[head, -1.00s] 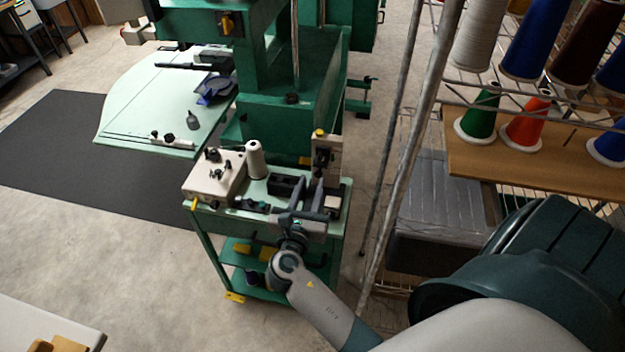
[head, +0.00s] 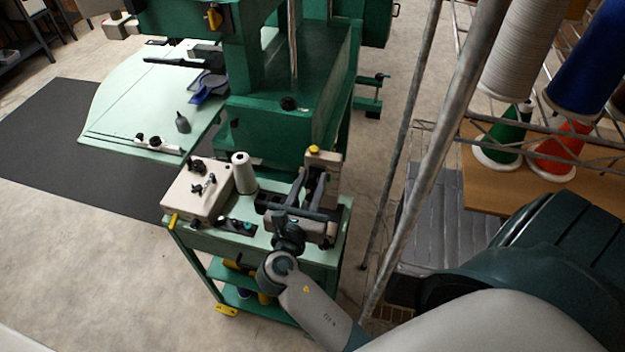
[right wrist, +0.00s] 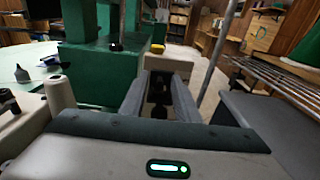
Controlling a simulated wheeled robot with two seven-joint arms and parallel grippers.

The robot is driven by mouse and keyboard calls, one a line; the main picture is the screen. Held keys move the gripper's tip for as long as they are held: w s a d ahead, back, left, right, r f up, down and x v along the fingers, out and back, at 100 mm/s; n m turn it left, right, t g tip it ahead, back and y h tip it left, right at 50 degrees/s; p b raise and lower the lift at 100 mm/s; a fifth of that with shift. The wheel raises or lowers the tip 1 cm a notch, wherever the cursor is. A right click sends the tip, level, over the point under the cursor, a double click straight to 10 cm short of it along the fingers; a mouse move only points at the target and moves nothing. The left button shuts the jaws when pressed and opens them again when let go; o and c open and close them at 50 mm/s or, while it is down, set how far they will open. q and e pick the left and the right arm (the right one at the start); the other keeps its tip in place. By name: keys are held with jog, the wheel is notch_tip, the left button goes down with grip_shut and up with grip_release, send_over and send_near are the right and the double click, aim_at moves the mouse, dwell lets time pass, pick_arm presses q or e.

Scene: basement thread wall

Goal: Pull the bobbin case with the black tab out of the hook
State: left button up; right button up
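A cream upright block (head: 325,158) with a yellow knob on top stands at the back right of the green cart's top. It also shows in the right wrist view (right wrist: 172,63), straight ahead of my right gripper. My right gripper (head: 311,183) is at this block, its two fingers apart and pointing at its face. In the right wrist view, dark parts (right wrist: 159,92) show in the gap between the fingers. I cannot tell the hook, the bobbin case or its black tab apart there; the fingers hide part of the block's front. My left gripper is not in view.
On the cart top (head: 263,237), a cream box (head: 197,190) with black knobs and a white thread cone (head: 244,173) stand left of my gripper. A green machine (head: 285,100) rises behind. A metal rack post (head: 425,160) and thread shelves are close on the right.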

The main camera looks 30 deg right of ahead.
aim_at(311, 189)
jog(key=shift+w+d, duration=0.15)
jog(key=shift+r, duration=0.1)
jog(key=shift+c, duration=1.3)
grip_shut()
jog(key=shift+r+p, duration=1.5)
jog(key=shift+p, duration=0.6)
jog(key=shift+r+p, duration=1.95)
jog(key=shift+p, duration=0.5)
